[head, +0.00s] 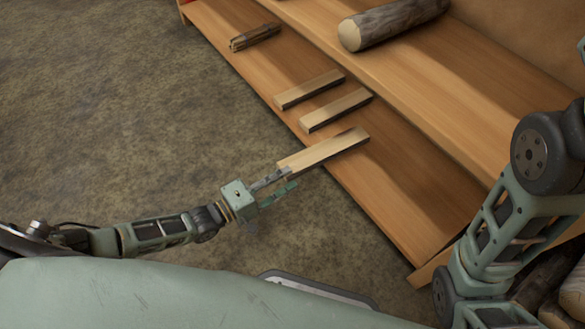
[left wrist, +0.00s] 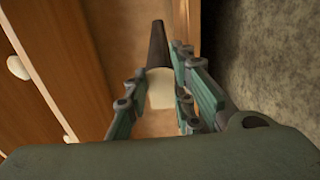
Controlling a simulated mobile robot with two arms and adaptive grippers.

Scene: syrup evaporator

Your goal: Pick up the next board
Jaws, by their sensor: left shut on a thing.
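My left gripper (head: 287,180) is shut on the near end of a pale wooden board (head: 328,149) with dark edges. The board points away from the gripper, over the lower shelf (head: 398,205) and past its front edge. I cannot tell whether its far end touches the shelf. In the left wrist view this board (left wrist: 159,88) shows between the fingers, with a pale near end and a dark far part. Two more pale boards, a nearer one (head: 336,110) and a farther one (head: 309,89), lie side by side on the lower shelf. My right gripper is out of view.
A thick log (head: 392,23) lies on the raised upper shelf (head: 440,85). Firewood (head: 570,290) shows at the bottom right, behind my right arm. The floor at left is clear.

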